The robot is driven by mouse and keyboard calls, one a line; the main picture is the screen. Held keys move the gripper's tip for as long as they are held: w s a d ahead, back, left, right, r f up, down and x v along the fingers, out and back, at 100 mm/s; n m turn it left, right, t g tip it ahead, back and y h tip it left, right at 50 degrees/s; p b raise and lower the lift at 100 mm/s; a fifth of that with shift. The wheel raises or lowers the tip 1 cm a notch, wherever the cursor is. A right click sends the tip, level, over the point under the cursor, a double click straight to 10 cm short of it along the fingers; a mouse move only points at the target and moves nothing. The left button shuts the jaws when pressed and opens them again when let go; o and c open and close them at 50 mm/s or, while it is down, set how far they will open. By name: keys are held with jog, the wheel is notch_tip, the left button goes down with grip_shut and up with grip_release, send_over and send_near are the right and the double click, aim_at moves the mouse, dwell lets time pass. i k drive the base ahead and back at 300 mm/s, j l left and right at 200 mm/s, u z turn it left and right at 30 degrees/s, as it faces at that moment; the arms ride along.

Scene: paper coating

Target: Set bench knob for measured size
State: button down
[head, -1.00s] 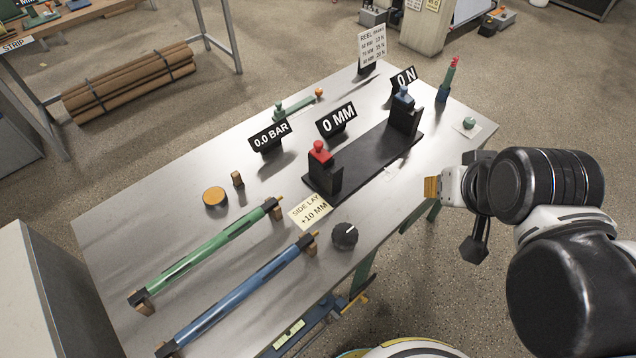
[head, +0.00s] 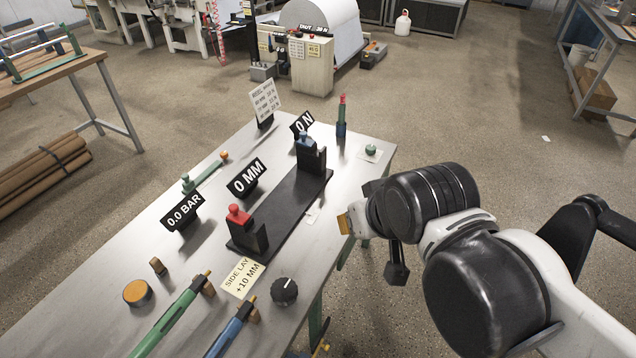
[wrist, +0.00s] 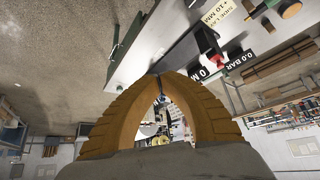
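The black round knob (head: 284,291) with a pale mark sits on the near right part of the metal bench (head: 190,260). It is beside a card (head: 242,277) reading "SIDE LAY +10 MM". The "0 MM" display (head: 246,178) stands behind the black fixture (head: 288,207) with a red-topped block (head: 240,222) and a blue-topped block (head: 309,150). My gripper (head: 344,223) is past the bench's right edge, up and right of the knob and apart from it. In the wrist view, its orange fingers (wrist: 158,77) meet at the tips with nothing seen between them.
Displays read "0.0 BAR" (head: 182,213) and "0 N" (head: 302,123). A reel chart (head: 265,101) stands at the back. A green roller (head: 170,318) and a blue roller (head: 232,330) lie left of the knob. Open floor (head: 480,130) is right of the bench.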

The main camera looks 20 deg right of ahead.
aim_at(371, 149)
jog(key=i+l+z, duration=0.15)
jog(key=i+l, duration=0.15)
jog(key=l, duration=0.2)
jog(key=i+l+z, duration=0.15)
jog(key=i+l, duration=0.15)
jog(key=l, duration=0.2)
